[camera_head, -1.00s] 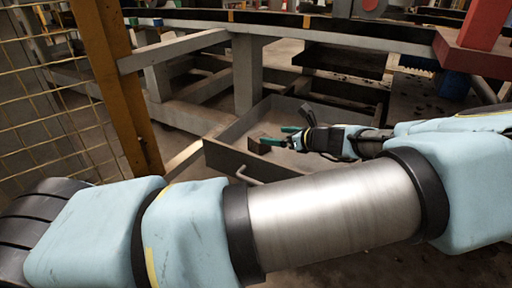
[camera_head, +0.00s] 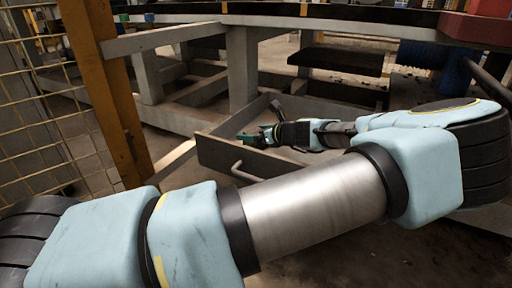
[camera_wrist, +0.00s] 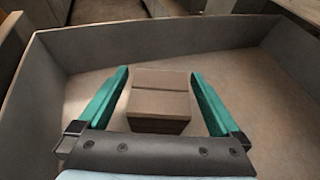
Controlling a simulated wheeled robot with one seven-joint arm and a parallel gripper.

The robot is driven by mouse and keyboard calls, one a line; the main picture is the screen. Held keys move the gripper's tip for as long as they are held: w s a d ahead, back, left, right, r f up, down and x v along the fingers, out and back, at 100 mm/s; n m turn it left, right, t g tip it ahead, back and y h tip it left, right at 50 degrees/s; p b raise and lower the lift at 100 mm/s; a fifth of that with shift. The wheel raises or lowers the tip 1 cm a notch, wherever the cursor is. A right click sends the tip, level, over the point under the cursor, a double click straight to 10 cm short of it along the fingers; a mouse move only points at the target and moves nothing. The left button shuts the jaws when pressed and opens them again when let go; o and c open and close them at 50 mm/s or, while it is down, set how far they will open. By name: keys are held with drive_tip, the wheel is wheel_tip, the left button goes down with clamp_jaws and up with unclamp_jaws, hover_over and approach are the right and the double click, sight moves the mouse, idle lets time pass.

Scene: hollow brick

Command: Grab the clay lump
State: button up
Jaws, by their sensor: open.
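The clay lump (camera_wrist: 159,103) is a brown block with a line across its top. In the wrist view it sits on the floor of a grey drawer (camera_wrist: 165,45). My gripper (camera_wrist: 159,73) is open, with one teal finger to the left of the lump and one to the right. A small gap shows on each side, wider on the left. In the head view my gripper (camera_head: 257,136) is small and low inside the open drawer (camera_head: 218,157). I cannot make out the lump clearly there.
The drawer walls stand around my gripper, with free floor to both sides of the lump. A bent handle (camera_head: 240,172) is on the drawer front. A yellow post (camera_head: 102,85) and wire fence (camera_head: 50,110) stand at the left. A grey beam (camera_head: 241,70) rises behind the drawer.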

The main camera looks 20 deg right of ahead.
drive_tip(key=shift+b+x, duration=0.3)
drive_tip(key=shift+x, duration=0.65)
